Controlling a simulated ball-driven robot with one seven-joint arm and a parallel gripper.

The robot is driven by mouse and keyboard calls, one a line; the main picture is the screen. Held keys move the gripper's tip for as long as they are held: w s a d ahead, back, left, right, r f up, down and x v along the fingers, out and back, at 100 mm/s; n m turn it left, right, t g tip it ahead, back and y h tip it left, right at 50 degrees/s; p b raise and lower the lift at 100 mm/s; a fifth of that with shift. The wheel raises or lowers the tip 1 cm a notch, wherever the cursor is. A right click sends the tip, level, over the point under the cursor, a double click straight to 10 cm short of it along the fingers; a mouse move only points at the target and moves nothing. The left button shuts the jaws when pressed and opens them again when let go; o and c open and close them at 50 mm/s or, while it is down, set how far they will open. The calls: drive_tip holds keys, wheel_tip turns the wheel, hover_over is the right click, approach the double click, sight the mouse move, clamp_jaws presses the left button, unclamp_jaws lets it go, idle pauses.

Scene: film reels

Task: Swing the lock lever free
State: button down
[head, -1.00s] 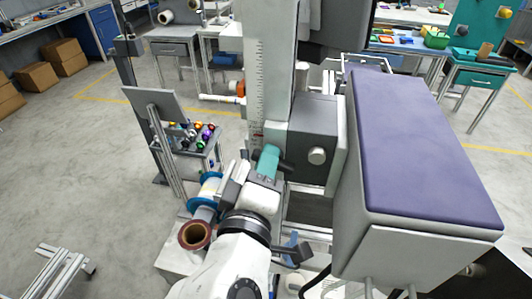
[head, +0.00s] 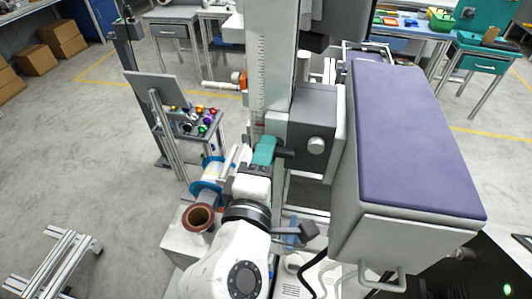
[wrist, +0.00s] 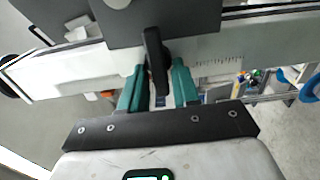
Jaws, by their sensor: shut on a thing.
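The lock lever (wrist: 157,62) is a black bar with a rounded end, hanging from the dark grey block (wrist: 165,22) on the white scaled rail. In the wrist view it stands between the two teal fingers of my gripper (wrist: 158,86), slightly tilted. My gripper is shut on it. In the head view, my gripper (head: 264,151) is at the left side of the block (head: 303,118), and a short dark part of the lever (head: 285,153) shows to the right of the teal fingers. The rest of the lever is hidden there.
A large box with a purple top (head: 410,140) stands close on the right. A brown-rimmed reel core (head: 198,217) and a blue-flanged reel (head: 208,185) are at the left of my arm. A small stand holds colourful spools (head: 203,122). Open floor lies left.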

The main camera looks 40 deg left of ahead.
drive_tip(key=shift+f, duration=0.1)
drive_tip(key=c, duration=1.1)
unclamp_jaws()
drive_tip(key=b+v, duration=0.2)
drive_tip(key=v, duration=0.9)
drive_tip(key=shift+a, duration=0.15)
